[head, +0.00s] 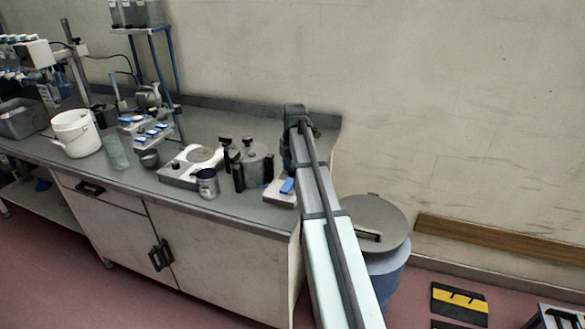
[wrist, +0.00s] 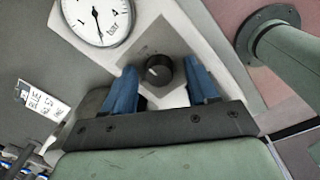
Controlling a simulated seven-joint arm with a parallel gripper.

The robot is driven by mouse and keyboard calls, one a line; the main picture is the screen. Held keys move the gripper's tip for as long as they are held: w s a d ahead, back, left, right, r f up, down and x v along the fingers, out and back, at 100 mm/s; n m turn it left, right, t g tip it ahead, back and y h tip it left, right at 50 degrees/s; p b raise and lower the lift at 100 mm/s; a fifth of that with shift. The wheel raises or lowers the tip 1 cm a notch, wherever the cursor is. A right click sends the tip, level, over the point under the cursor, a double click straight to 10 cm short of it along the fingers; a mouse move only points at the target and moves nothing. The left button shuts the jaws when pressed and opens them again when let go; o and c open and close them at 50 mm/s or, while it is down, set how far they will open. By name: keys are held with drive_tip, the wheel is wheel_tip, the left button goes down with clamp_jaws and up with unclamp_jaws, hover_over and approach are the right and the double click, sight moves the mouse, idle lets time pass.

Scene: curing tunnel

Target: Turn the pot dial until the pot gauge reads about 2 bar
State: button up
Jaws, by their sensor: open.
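The black pot dial (wrist: 158,70), with a pale pointer line, sits on a grey square plate on a white panel in the wrist view. My gripper (wrist: 161,66) is open, with one blue finger on each side of the dial; gaps show between the fingers and the dial. The white round pot gauge (wrist: 98,20) is at the top left, marked bar. Its top is cut off by the frame edge; I cannot tell the exact reading. In the head view, my arm reaches to the white panel (head: 273,194) at the counter's right end, hiding dial and gauge.
A grey pot (head: 257,165) with black handles stands left of the panel. A hotplate (head: 186,170), a small jar (head: 207,184) and a white bucket (head: 75,134) stand farther left on the counter. A lidded blue bin (head: 388,268) is on the floor beside the cabinet.

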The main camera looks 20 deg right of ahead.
drive_tip(key=shift+c, duration=0.3)
drive_tip(key=c, duration=1)
drive_tip(key=shift+m, duration=0.3)
drive_tip(key=m, duration=0.4)
drive_tip(key=shift+m, duration=0.4)
drive_tip(key=m, duration=0.6)
drive_tip(key=shift+h, duration=0.3)
drive_tip(key=m, duration=0.6)
drive_tip(key=shift+w+a+m, duration=0.1)
drive_tip(key=shift+m, duration=0.3)
drive_tip(key=m, duration=0.5)
drive_tip(key=shift+g, duration=0.4)
drive_tip(key=shift+m, duration=0.4)
